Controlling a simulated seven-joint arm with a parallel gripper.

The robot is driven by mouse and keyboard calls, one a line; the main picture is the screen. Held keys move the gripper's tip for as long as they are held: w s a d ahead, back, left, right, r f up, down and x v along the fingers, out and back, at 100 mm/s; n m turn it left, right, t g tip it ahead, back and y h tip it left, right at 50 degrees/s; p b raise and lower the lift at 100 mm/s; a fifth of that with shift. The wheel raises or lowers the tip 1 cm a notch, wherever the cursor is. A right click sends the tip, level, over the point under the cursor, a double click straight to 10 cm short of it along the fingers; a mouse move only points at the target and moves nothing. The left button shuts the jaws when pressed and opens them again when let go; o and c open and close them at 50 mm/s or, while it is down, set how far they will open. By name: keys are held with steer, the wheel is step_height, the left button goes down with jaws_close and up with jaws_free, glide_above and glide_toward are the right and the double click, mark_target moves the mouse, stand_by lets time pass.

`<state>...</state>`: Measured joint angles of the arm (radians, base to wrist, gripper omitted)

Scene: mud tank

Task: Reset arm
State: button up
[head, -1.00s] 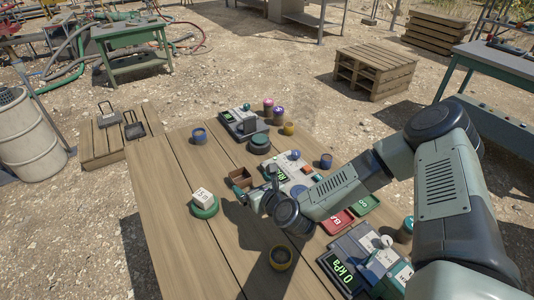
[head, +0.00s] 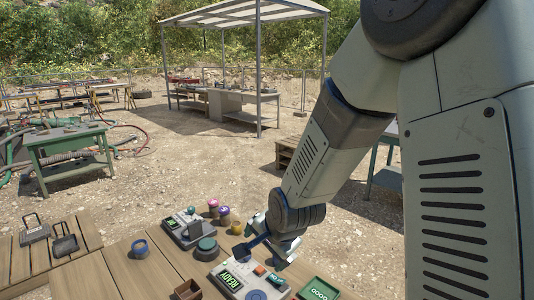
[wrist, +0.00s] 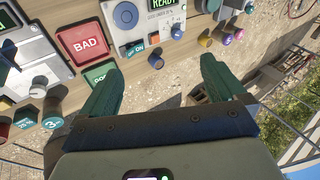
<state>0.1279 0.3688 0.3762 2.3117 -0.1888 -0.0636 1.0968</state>
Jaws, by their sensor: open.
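My gripper (wrist: 160,85) is open and empty in the wrist view, with its two green fingers spread wide apart. In the head view my gripper (head: 262,254) hangs at the end of my raised arm, over or beside the grey READY device (head: 240,284) on the wooden table (head: 100,272). The exact height above the device is hard to tell. The wrist view also shows the READY device (wrist: 137,24) beyond the fingers, the red BAD tray (wrist: 84,43) and the green GOOD tray (wrist: 97,73), partly hidden by the left finger.
A brown open box (head: 187,290) is at the front.

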steer(key=s+d+r+n+h, duration=0.1)
steer(key=s+d+r+n, duration=0.1)
steer(key=s+d+r, duration=0.35)
steer(key=s+d+r+n+h, duration=0.2)
steer(key=r, duration=0.6)
steer(key=s+d+r+n, duration=0.2)
steer(key=s+r, duration=0.1)
steer(key=s, duration=0.4)
steer(key=s+d+r+n, duration=0.1)
steer(key=s+r, duration=0.3)
steer(key=s, duration=0.4)
steer(key=shift+d+n, duration=0.35)
steer(key=shift+n, duration=0.35)
